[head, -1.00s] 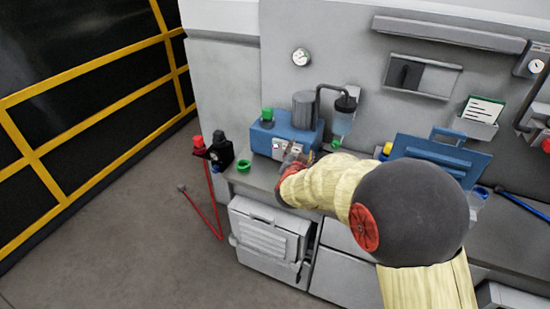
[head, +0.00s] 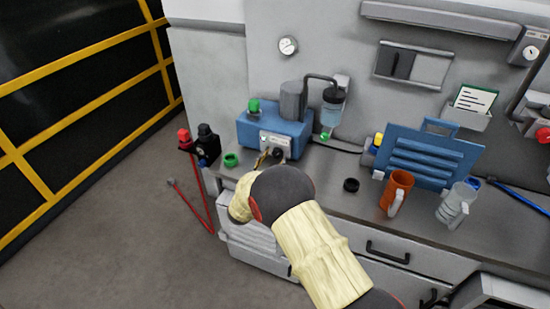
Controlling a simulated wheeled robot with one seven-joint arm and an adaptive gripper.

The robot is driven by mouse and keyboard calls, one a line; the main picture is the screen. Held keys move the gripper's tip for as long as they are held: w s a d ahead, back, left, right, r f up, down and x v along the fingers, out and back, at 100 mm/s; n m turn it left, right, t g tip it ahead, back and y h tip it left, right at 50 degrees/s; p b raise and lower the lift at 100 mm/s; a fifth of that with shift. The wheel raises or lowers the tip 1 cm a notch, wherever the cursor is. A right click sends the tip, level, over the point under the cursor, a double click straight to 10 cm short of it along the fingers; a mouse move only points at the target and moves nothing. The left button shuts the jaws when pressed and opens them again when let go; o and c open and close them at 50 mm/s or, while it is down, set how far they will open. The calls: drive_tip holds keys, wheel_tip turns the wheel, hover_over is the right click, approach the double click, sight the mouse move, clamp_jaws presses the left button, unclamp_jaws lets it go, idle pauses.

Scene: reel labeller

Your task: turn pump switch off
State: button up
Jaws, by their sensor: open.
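The blue pump unit (head: 292,129) stands on the grey counter against the back wall, with a grey cylinder and a green cap on top. Its pale front panel (head: 283,142) faces me and carries small dark controls. The pump switch is too small to make out for certain among them. My gripper (head: 264,158) is open at the left part of this panel, close in front of it. The fingers are mostly hidden by my arm, and I cannot tell whether they touch the panel.
A green ring (head: 231,160) lies left of the pump, near red and black fittings (head: 200,146).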

drive_tip(key=shift+x, duration=1.05)
drive_tip(key=shift+c, duration=1.2)
drive_tip(key=c, duration=0.9)
